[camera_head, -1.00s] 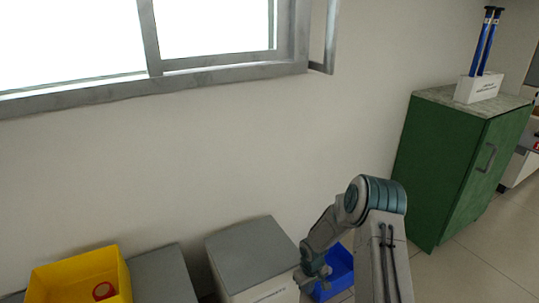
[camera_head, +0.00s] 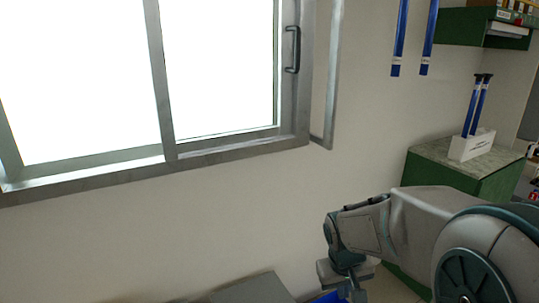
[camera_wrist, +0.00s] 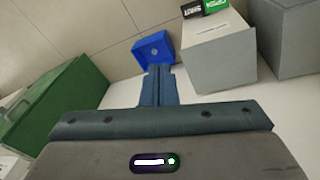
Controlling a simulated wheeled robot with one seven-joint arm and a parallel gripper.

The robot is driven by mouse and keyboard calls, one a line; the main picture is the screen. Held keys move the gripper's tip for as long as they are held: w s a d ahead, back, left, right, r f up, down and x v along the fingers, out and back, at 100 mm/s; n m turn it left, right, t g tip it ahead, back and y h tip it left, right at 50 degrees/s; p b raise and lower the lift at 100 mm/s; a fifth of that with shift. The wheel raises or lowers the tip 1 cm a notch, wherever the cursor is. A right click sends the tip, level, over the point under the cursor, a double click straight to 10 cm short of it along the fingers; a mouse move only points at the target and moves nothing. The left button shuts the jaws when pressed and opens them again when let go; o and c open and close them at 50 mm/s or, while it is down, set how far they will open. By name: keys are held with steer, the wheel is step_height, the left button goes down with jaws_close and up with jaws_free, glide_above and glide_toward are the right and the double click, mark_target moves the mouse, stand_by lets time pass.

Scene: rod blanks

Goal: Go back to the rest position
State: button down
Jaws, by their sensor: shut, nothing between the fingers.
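My gripper (camera_head: 352,292) hangs at the end of my bent arm at the lower right of the head view. Its fingers are together and empty, pointing down in front of the wall. In the wrist view the shut fingers (camera_wrist: 158,72) point toward the blue bin (camera_wrist: 153,49), well apart from the floor. Two blue rods with dark tops (camera_head: 475,106) stand in a white holder (camera_head: 470,146) on the green cabinet. Two more blue rods (camera_head: 399,38) show at the top of the head view, before the wall.
The green cabinet (camera_head: 488,184) stands at the right; it also shows in the wrist view (camera_wrist: 55,105). A grey-topped box (camera_head: 254,290) is at the bottom edge, and a green shelf (camera_head: 470,26) is at the upper right. A window (camera_head: 226,70) fills the upper left.

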steer(key=s+a+r+m+t+y+p, duration=0.1)
steer(key=s+r+p, duration=0.6)
steer(key=s+r, duration=0.5)
steer(key=shift+s+a+r+m+y, duration=0.3)
steer(key=shift+s+a+r, duration=0.1)
steer(key=shift+r, duration=0.4)
steer(key=shift+a, duration=0.1)
